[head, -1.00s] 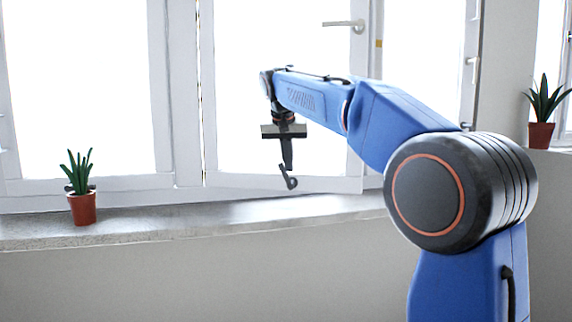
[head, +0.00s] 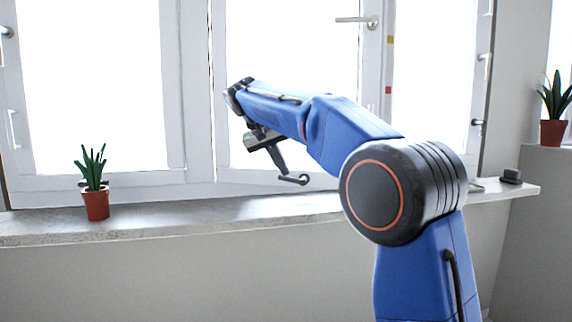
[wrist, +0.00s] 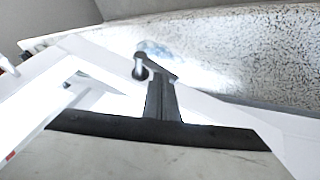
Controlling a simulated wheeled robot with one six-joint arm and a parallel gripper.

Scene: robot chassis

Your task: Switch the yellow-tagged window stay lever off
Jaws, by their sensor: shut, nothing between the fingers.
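A yellow tag (head: 390,40) is on the white window frame, just below and right of a window handle (head: 357,20). The handle lies level, its grip pointing left. I cannot tell for certain which lever the tag belongs to. My gripper (head: 302,180) is shut and empty, with a thin hooked tip. It is tilted down to the right in front of the lower window frame, well below the tag and apart from the handle. In the wrist view my gripper (wrist: 156,70) shows dark against the pale sill, and no yellow tag is visible.
A red tag (head: 388,90) is lower on the same frame. More fittings (head: 484,57) are on the right frame. A potted plant (head: 96,203) stands at the left of the sill (head: 170,217). A dark block (head: 511,176) sits at its right end.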

